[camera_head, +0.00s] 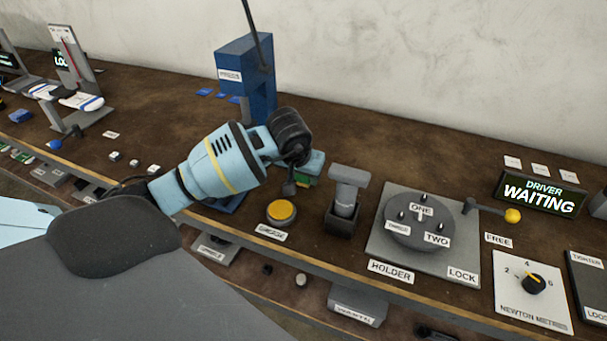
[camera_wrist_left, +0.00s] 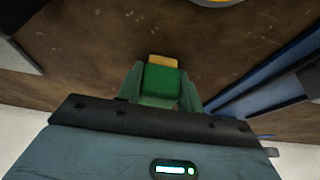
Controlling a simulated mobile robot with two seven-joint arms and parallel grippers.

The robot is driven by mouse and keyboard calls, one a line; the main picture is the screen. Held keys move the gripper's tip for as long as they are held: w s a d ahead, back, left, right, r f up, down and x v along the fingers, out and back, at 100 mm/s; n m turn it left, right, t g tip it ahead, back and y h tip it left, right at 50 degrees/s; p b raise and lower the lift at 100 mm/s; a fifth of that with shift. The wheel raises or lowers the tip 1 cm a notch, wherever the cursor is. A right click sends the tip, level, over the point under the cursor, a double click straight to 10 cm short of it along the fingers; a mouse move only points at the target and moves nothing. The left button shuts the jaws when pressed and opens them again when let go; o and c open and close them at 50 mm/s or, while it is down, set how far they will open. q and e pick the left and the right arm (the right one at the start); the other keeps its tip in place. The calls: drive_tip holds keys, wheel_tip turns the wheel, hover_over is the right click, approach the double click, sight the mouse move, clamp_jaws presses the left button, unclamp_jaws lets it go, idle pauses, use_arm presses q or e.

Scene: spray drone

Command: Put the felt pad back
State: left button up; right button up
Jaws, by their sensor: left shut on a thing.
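A small block with a green body and a tan-yellow end, likely the felt pad (camera_wrist_left: 162,82), is between the two fingers of my left gripper (camera_wrist_left: 161,90) in the left wrist view. The gripper is shut on it, with the tan end pointing away from the palm. In the head view my left gripper (camera_head: 312,164) points down between the blue press stand and the grey post, and a bit of the green pad (camera_head: 303,182) shows below it. I cannot tell whether the pad touches anything. My right gripper is not in view.
A yellow button (camera_head: 281,212) is in front of the gripper. A grey post in a dark holder (camera_head: 346,198) stands close on its right. The blue stand (camera_head: 258,85) is behind it. A round turret on a grey plate (camera_head: 385,247) and a dial panel (camera_head: 520,305) lie further right.

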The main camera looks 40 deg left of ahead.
use_arm(q)
drive_tip(key=shift+f, duration=0.2)
drive_tip(key=o, duration=1)
drive_tip(key=shift+c, duration=0.2)
drive_tip(key=shift+r, duration=0.1)
drive_tip(key=shift+r, duration=0.25)
drive_tip(key=v, duration=1.1)
drive_tip(key=shift+s+r+p, duration=0.25)
drive_tip(key=shift+r+p, duration=0.1)
